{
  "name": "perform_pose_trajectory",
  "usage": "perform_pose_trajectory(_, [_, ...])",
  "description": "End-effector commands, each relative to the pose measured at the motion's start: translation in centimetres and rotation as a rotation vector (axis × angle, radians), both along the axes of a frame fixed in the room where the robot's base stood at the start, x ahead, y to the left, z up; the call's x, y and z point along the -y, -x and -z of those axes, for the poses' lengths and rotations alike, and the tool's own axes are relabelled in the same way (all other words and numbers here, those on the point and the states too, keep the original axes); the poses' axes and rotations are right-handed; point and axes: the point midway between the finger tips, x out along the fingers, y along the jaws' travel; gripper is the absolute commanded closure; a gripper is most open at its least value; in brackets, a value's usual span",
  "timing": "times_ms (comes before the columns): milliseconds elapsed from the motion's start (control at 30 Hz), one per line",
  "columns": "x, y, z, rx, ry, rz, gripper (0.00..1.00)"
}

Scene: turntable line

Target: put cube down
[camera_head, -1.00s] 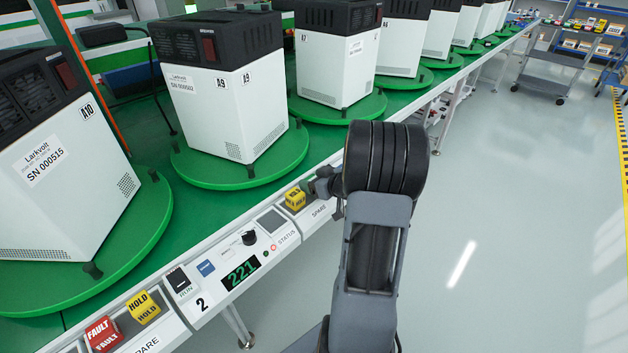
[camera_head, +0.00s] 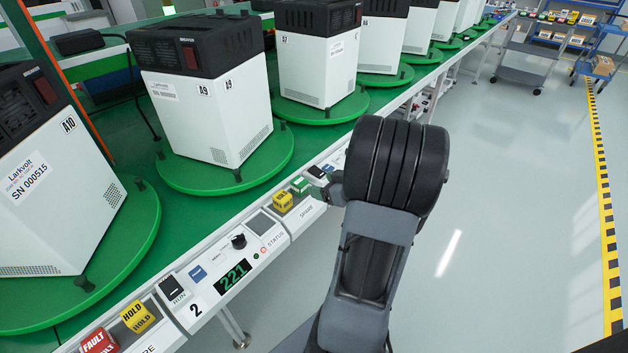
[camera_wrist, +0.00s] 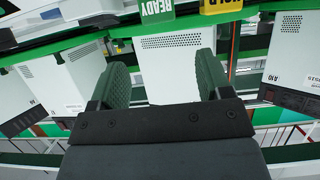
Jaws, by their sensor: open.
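A green cube marked READY (camera_wrist: 157,11) sits beyond my fingertips in the wrist view. In the head view the green cube (camera_head: 300,186) rests in the SPARE tray (camera_head: 304,217). A yellow HOLD cube (camera_head: 283,200) stands beside it in the same tray and also shows at the top edge of the wrist view (camera_wrist: 222,7). My gripper (camera_wrist: 162,66) is open, with nothing between its two green-padded fingers. In the head view my gripper (camera_head: 328,184) is small and partly hidden by my wrist, just right of the green cube and apart from it.
A control panel (camera_head: 222,275) with a display reading 221 adjoins the tray. A second yellow HOLD cube (camera_head: 138,317) and a red FAULT cube (camera_head: 99,342) stand at lower left. White units stand on green turntables (camera_head: 228,178) behind the rail.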

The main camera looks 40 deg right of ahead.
Motion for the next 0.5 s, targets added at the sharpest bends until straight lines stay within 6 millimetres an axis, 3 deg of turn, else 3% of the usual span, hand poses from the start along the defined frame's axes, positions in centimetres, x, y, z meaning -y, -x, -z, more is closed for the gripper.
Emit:
perform_pose_trajectory(167, [0.2, 0.7, -0.8, -0.003, 0.022, 0.015, 0.28])
perform_pose_trajectory(367, [-0.2, -2.7, -3.2, -0.059, 0.210, 0.182, 0.28])
perform_pose_trajectory(500, [-2.7, -4.1, -5.5, -0.173, 0.315, 0.361, 0.28])
